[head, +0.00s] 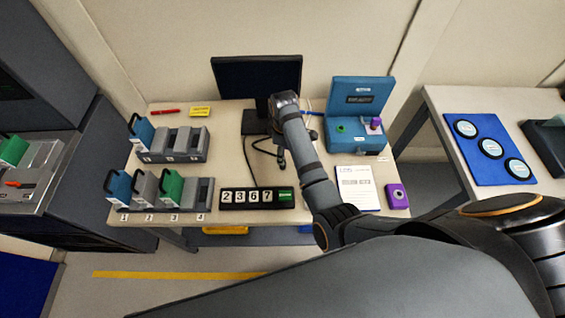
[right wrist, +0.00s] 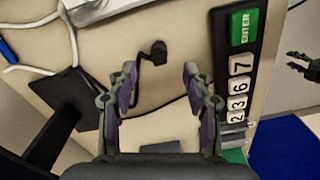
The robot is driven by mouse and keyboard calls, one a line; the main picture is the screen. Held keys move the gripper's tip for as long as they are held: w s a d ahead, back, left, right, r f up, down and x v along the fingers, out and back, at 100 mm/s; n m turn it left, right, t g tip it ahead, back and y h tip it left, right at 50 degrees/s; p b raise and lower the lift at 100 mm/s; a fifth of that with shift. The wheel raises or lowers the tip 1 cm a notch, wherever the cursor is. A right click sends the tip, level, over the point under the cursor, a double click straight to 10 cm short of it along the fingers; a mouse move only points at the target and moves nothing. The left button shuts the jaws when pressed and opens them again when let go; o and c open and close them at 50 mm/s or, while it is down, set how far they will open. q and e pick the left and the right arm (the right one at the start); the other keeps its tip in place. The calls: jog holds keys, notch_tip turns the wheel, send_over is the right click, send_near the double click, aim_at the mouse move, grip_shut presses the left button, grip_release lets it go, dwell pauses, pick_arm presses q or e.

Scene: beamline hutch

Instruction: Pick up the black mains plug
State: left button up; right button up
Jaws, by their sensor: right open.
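The black mains plug (right wrist: 158,52) lies on the beige bench top in the right wrist view, with a black cable curving away from it. My right gripper (right wrist: 160,78) is open, its two fingers apart. In this view the plug shows just beyond the gap between the fingertips, and nothing is held. In the head view my right gripper (head: 280,155) reaches down to the bench in front of the monitor, and I cannot make out the plug there. A dark jaw-like part, seemingly my left gripper (right wrist: 301,65), shows at the right edge of the wrist view.
A black number keypad (head: 257,198) with a green ENTER key lies close by. The monitor (head: 257,78) stands behind. Slotted racks (head: 180,158) with coloured handled blocks are left. A teal box (head: 358,112), paper sheet (head: 357,188) and purple device (head: 397,196) are right.

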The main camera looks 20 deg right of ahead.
jog(key=shift+w+f, duration=0.25)
jog(key=shift+f, duration=0.9)
jog(key=shift+w+f, duration=0.2)
jog(key=shift+s+f+p, duration=0.25)
jog(key=shift+f+p, duration=0.2)
jog(key=shift+f, duration=0.3)
notch_tip(320, 180, down, 3)
jog(key=shift+s+r, duration=0.1)
jog(key=shift+r, duration=0.05)
jog(key=shift+f, duration=0.3)
jog(key=shift+a+f, duration=0.1)
jog(key=shift+f, duration=0.05)
pick_arm(q)
jog(key=shift+w+r, duration=0.2)
jog(key=shift+r, duration=0.25)
pick_arm(e)
grip_shut()
